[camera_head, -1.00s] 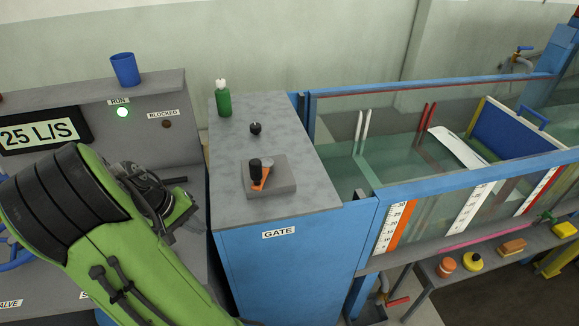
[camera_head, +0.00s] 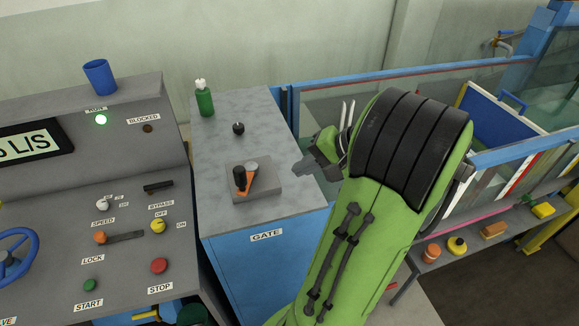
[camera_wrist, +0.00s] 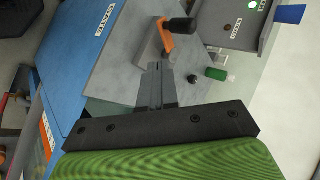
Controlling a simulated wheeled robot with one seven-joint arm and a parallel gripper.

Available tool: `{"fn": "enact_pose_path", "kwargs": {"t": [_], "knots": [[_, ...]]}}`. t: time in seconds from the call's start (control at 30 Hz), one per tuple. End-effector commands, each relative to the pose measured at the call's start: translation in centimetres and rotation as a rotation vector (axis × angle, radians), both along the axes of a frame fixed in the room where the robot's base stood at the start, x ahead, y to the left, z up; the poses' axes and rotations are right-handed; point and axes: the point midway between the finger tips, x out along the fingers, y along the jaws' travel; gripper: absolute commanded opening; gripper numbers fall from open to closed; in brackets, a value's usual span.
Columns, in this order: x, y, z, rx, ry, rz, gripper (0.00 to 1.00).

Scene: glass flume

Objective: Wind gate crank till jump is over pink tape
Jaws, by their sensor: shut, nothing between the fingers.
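The gate crank (camera_head: 245,180) is an orange arm with an upright black knob, set on a grey block on top of the blue gate cabinet (camera_head: 262,262). It also shows in the wrist view (camera_wrist: 172,32), beyond my fingertips. My gripper (camera_head: 303,168) is shut and empty, to the right of the crank and apart from it. In the wrist view the closed fingers (camera_wrist: 158,70) point toward the crank's block. The glass flume (camera_head: 325,105) runs behind my arm, which hides much of it.
A green bottle (camera_head: 204,100) and a small black knob (camera_head: 238,128) stand on the cabinet top behind the crank. A control desk (camera_head: 130,255) is at left, with its RUN lamp lit green. A low shelf (camera_head: 465,255) with small items is at right.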

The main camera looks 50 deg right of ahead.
Motion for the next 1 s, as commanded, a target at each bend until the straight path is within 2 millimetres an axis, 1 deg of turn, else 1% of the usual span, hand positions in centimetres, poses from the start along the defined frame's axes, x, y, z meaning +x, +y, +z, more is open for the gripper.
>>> {"fn": "enact_pose_path", "kwargs": {"t": [0.07,0.17,0.53,0.6,0.73,0.83,1.0], "knots": [[0.4,0.2,-0.2,0.004,-0.007,0.003,0.00],[1.4,0.6,-1.4,0.005,-0.006,0.004,0.00],[7.0,2.5,-7.1,0.005,-0.004,0.006,0.00],[8.3,2.9,-6.9,0.002,-0.004,0.008,0.00],[10.0,3.4,-6.8,0.001,-0.003,0.004,0.00],[10.7,3.6,-6.7,0.000,-0.004,0.003,0.00],[10.8,3.6,-6.8,0.001,-0.003,0.001,0.00]]}}
